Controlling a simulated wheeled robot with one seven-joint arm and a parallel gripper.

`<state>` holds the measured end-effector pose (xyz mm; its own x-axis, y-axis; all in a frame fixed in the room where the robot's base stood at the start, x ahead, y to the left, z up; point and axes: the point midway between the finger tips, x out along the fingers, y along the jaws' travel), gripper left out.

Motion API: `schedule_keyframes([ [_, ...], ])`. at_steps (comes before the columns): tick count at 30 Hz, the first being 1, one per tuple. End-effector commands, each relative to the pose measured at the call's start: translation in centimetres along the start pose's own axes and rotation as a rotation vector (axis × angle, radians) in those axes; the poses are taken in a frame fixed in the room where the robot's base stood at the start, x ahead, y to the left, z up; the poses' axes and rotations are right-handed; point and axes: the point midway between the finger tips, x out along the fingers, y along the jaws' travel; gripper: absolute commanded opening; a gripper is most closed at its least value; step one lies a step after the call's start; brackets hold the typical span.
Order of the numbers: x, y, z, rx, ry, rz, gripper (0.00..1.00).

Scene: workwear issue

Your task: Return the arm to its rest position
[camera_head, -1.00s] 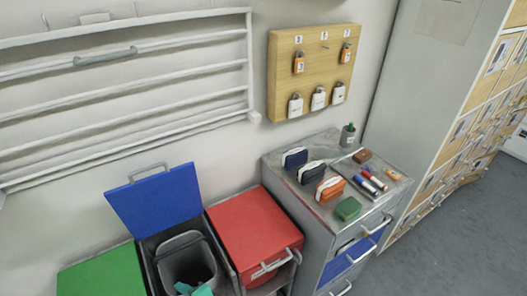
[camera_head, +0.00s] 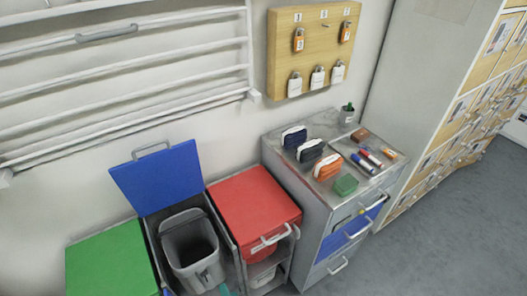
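Neither my arm nor my gripper shows in the head view, so its pose and whether it is open or shut are hidden. A bin with its blue lid (camera_head: 160,180) raised stands at lower left, with a grey inner bucket (camera_head: 192,252) in it. A small teal thing (camera_head: 224,289) shows at the bottom edge beside the bucket; what it is cannot be told.
A green lid (camera_head: 112,262) and a red lid (camera_head: 254,207) flank the open bin. A metal cabinet (camera_head: 318,205) carries pouches, markers and a green block (camera_head: 345,184). A key board (camera_head: 311,50) and a white rack (camera_head: 120,95) hang on the wall. Grey floor (camera_head: 440,235) at right is clear.

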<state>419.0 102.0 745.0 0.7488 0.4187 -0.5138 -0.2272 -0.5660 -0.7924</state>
Motion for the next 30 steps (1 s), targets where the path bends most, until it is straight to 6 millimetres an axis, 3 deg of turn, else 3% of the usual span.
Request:
schedule_keyframes([
  [3, -3.8, 2.6, -0.7, -0.131, 0.106, 0.032, 0.34],
  [8, -8.9, 4.3, -1.2, -0.323, 0.233, 0.075, 0.34],
  [13, -14.5, 4.5, -1.0, -0.531, 0.347, 0.127, 0.34],
  [18, -19.7, 3.2, -0.4, -0.733, 0.44, 0.183, 0.34],
  [24, -23.6, 1.1, 0.3, -0.9, 0.51, 0.227, 0.34],
  [30, -24.8, 0.3, 0.4, -0.956, 0.533, 0.242, 0.34],
])
